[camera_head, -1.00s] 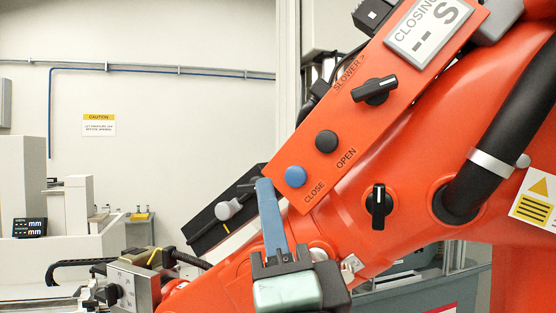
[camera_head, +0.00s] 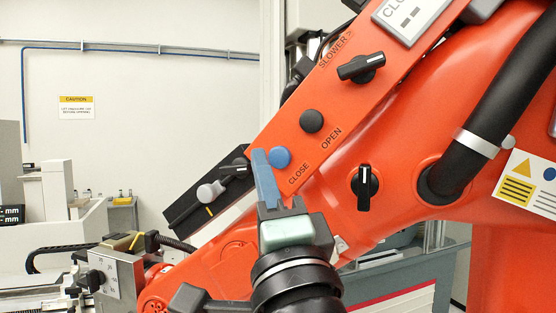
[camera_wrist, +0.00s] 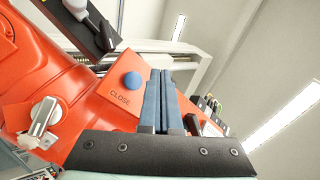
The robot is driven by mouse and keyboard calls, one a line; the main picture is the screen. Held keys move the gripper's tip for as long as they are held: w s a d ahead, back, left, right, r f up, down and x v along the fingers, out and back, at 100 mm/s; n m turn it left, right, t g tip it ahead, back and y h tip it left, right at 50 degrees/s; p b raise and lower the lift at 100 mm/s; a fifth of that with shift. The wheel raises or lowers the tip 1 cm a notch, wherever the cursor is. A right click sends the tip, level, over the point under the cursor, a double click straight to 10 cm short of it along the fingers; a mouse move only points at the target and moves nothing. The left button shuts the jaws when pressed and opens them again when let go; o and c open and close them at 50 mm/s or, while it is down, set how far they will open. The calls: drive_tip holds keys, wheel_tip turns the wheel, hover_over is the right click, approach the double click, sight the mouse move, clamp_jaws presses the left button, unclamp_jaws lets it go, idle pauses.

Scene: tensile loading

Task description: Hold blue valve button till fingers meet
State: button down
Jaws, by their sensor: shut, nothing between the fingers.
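The blue valve button (camera_head: 280,158) is a round knob on the orange panel, beside the CLOSE label. It also shows in the wrist view (camera_wrist: 132,80), left of my fingers. My gripper (camera_head: 258,152) is shut and empty, its two blue fingers together and pointing up. In the head view the fingertips overlap the button's left edge. In the wrist view the fingers stand just to the right of the button with a narrow gap; I cannot tell whether they touch it in depth. The display (camera_head: 410,14) above is cut off at the top edge.
A black OPEN button (camera_head: 311,121) sits above the blue one on the panel. Black knobs (camera_head: 362,68) and (camera_head: 365,187) stick out nearby. A black lever box (camera_head: 205,190) lies left of the fingers. The wall behind is open at left.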

sight(279, 165)
drive_tip(key=shift+w+d, duration=0.25)
drive_tip(key=shift+w, duration=0.45)
drive_tip(key=shift+w+d, duration=0.3)
drive_tip(key=shift+w, duration=0.4)
drive_tip(key=shift+w+d, duration=0.25)
drive_tip(key=shift+w, duration=0.45)
drive_tip(key=shift+w+d+b, duration=0.1)
drive_tip(key=shift+b, duration=0.2)
drive_tip(key=shift+w+d, duration=0.1)
drive_tip(key=shift+w, duration=0.2)
drive_tip(key=shift+w+d, duration=0.15)
drive_tip(key=shift+w, duration=0.3)
idle(0.8)
drive_tip(key=shift+s, duration=0.1)
idle(3.5)
drive_tip(key=shift+s+a, duration=0.35)
drive_tip(key=shift+s, duration=0.4)
